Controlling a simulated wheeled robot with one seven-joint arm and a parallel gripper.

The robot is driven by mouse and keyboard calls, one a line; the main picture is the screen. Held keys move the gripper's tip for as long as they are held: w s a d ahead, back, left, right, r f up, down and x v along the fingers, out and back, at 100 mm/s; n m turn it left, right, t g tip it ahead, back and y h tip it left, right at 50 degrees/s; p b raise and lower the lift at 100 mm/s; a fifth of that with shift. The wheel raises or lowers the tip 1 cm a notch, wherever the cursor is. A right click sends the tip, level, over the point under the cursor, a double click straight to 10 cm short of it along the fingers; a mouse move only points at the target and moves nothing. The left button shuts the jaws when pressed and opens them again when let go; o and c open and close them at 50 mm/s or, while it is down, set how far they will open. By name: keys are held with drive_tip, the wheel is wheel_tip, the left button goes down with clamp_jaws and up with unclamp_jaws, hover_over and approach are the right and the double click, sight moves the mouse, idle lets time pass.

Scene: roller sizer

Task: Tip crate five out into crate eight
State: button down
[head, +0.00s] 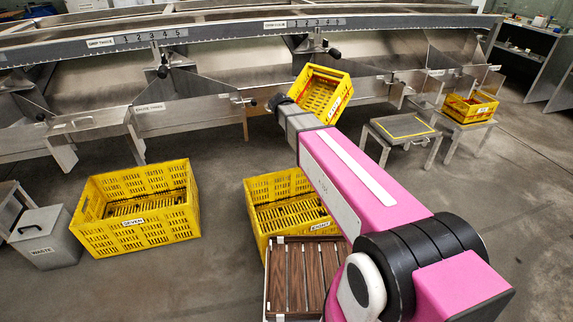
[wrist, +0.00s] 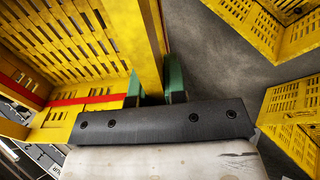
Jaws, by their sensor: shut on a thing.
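My gripper (head: 283,104) is shut on the rim of a small yellow crate (head: 322,92), which I take for crate five. The crate hangs tilted in the air in front of the metal machine; its label is too small to read. In the wrist view the green fingers (wrist: 153,88) pinch one wall of this crate (wrist: 65,40), and a red band crosses its slats. I see nothing loose inside it. A large yellow crate (head: 256,215) stands on the floor, partly behind my arm. Its label is hard to read; it may be crate eight. The held crate is not above it.
A large crate labelled SEVEN (head: 150,232) and a grey waste bin (head: 48,238) stand on the left. A metal stand (head: 402,128) with a yellow outline is empty. Another small yellow crate (head: 468,108) sits on a stand at right. The metal machine (head: 190,105) spans the back.

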drive_tip(key=s+a+f+m+g+y, duration=0.1)
drive_tip(key=s+a+f+m+g, duration=0.2)
drive_tip(key=f, duration=0.5)
drive_tip(key=s+a+f+m+g, duration=0.1)
drive_tip(key=s+f+m, duration=0.2)
drive_tip(key=s+f, duration=0.3)
drive_tip(key=shift+w+a+r+g+y, duration=0.1)
drive_tip(key=shift+a+r+g+y, duration=0.2)
drive_tip(key=shift+r+y, duration=0.5)
drive_tip(key=shift+w+a+r+g+y, duration=0.1)
drive_tip(key=shift+a+r+g+y, duration=0.25)
drive_tip(key=shift+r, duration=0.75)
drive_tip(key=shift+w+a+r+g+y, duration=0.1)
drive_tip(key=shift+a+r+g+y, duration=0.1)
drive_tip(key=shift+r+y, duration=0.6)
drive_tip(key=shift+r, duration=0.15)
